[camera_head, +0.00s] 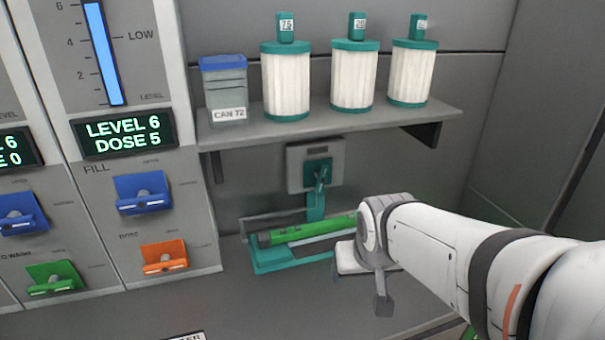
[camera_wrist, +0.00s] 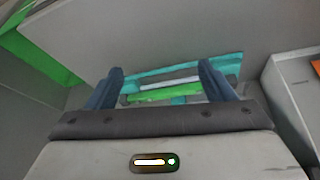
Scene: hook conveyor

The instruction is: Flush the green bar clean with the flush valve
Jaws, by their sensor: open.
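The green bar (camera_head: 300,232) lies in a teal cradle (camera_head: 268,263) on the counter below the shelf. Its right part is hidden behind my arm in the head view. The flush valve (camera_head: 317,172), a teal lever on a grey wall plate, stands above and behind the bar. In the wrist view my gripper (camera_wrist: 160,68) is open and empty, with its two dark blue fingers apart. The bar (camera_wrist: 165,92) and cradle (camera_wrist: 225,68) show between and beyond the fingers. In the head view my gripper (camera_head: 350,260) is beside the cradle's right end, its fingers mostly hidden.
The shelf (camera_head: 340,124) above holds three white-and-teal filters (camera_head: 354,78) and a blue-lidded can (camera_head: 225,92) marked CAN 72. A dispenser panel reading LEVEL 6, DOSE 5 (camera_head: 125,133), with blue and orange levers, stands left.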

